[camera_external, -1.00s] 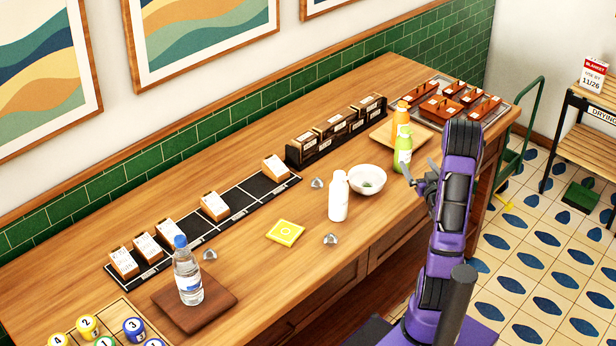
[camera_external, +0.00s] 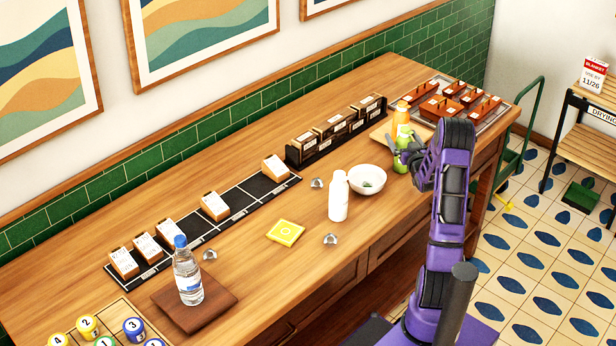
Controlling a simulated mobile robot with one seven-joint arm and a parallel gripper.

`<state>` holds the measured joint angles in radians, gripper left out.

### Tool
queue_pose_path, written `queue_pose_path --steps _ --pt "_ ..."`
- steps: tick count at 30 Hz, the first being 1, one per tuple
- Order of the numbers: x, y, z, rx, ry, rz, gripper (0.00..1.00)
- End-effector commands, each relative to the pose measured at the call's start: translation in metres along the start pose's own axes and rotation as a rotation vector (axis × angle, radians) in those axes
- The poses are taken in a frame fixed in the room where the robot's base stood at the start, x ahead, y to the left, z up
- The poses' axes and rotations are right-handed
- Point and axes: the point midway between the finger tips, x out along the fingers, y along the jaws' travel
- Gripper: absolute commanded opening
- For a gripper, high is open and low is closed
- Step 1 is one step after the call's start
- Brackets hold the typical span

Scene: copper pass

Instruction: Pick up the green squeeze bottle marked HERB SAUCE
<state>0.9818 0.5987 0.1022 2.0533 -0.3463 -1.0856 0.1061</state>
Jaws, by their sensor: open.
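The green squeeze bottle (camera_external: 400,164) stands upright on the counter, in front of the wooden tray and beside an orange bottle (camera_external: 400,114). Its label cannot be read at this size. My gripper (camera_external: 403,150) is at the green bottle's middle, with its fingers open and seemingly to either side of it. The fingers hide part of the bottle. I cannot tell whether they touch it.
A white bowl (camera_external: 367,187) and a white bottle (camera_external: 338,197) stand just left of the green bottle. The counter front near the yellow square (camera_external: 285,232) is mostly clear.

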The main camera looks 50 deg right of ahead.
Motion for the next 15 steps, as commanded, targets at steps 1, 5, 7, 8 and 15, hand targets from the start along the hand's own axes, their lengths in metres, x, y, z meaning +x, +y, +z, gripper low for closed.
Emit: queue_pose_path --steps 1,5,7,8,15 --pt "0.0061 -0.0005 -0.0003 0.000 0.001 -0.001 1.00" --pt "0.0124 -0.0006 -0.0004 0.000 0.001 -0.001 1.00" --pt "0.0125 -0.0006 -0.0002 0.000 0.000 0.000 1.00" --pt "0.0124 -0.0006 -0.0002 0.000 0.000 0.000 1.00" --pt "0.0121 -0.0006 -0.0004 0.000 0.001 -0.001 0.73"
